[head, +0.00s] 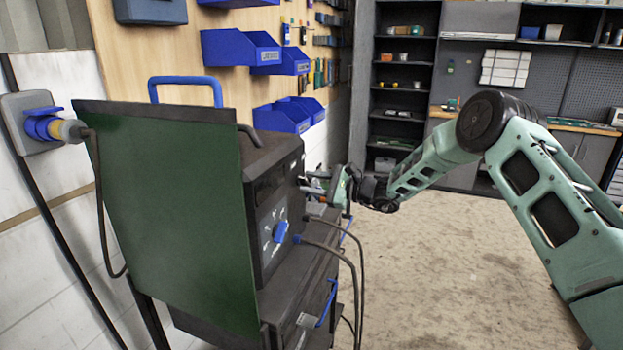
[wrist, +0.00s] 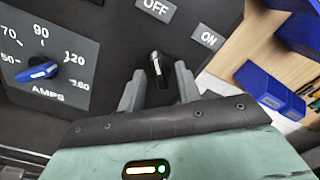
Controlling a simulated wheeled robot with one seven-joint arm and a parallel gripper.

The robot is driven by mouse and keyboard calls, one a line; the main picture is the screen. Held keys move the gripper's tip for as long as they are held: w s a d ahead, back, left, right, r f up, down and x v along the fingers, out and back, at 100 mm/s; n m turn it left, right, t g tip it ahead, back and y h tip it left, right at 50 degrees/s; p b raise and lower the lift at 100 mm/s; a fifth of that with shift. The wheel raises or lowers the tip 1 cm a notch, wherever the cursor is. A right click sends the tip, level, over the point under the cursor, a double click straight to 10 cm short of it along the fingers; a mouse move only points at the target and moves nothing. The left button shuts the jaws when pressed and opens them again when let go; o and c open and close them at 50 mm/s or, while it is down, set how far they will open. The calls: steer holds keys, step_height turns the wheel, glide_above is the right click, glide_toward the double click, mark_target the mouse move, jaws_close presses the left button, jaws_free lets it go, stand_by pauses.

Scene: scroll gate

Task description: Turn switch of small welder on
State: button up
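The small welder (head: 273,200) is a dark box with its front panel facing right in the head view. The ON label (wrist: 208,38) is to the upper right of the knob. My gripper (wrist: 160,85) is open, with one finger on each side of the switch. A narrow gap shows on the knob's right; contact on the left is unclear. In the head view, my gripper (head: 318,183) is at the panel, and the switch is hard to make out.
A blue AMPS dial (wrist: 37,72) is left of the switch, on the same panel. Cables (head: 345,262) hang from the welder's front. A green sheet (head: 170,200) covers its near side. Blue bins (head: 240,47) hang on the wall behind. The floor at right is open.

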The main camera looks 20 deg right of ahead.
steer(key=shift+w+a, duration=0.15)
steer(key=shift+a, duration=0.05)
jaws_close()
